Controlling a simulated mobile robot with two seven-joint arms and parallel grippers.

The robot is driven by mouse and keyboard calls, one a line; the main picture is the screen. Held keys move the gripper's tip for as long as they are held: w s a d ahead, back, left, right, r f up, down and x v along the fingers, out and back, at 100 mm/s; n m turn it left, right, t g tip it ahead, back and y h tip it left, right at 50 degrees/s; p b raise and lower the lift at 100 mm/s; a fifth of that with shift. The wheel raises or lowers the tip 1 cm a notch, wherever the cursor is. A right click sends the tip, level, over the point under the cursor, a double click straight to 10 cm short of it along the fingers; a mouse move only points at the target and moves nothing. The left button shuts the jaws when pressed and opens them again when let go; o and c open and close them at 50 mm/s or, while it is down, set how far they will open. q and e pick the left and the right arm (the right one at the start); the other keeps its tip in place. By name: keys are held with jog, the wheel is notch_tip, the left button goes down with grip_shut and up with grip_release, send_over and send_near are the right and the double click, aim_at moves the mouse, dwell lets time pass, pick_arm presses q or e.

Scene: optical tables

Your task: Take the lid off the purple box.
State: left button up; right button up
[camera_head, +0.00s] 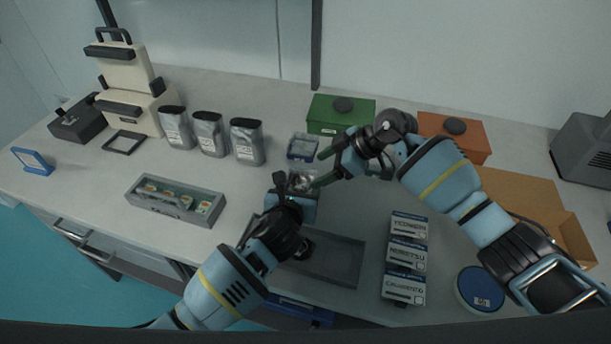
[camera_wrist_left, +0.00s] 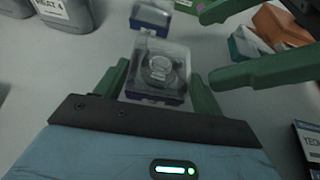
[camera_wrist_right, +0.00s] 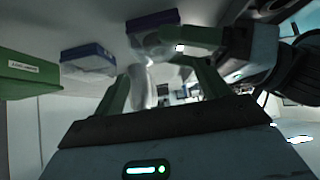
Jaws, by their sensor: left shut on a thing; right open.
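The purple box (camera_head: 301,181), with a clear lid (camera_wrist_left: 160,62) bearing a round knob, stands on the table in the middle of the head view. My left gripper (camera_wrist_left: 160,88) is shut on the box's purple base (camera_wrist_left: 155,98), one finger on each side. My right gripper (camera_head: 320,168) is open, its fingers reaching in from the right beside the lid and apart from it in the left wrist view. In the right wrist view, a pale translucent shape (camera_wrist_right: 140,85) shows between its fingers; I cannot tell what part it is.
Green (camera_head: 340,112) and orange (camera_head: 453,137) boxes stand at the back. Silver pouches (camera_head: 208,134) are left, labelled cartons (camera_head: 406,254) right, and a grey tray (camera_head: 335,262) lies in front.

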aim_at(300, 179)
jog(key=x, duration=0.8)
jog(key=c, duration=0.7)
jog(key=shift+c, duration=0.2)
jog(key=shift+r, duration=0.15)
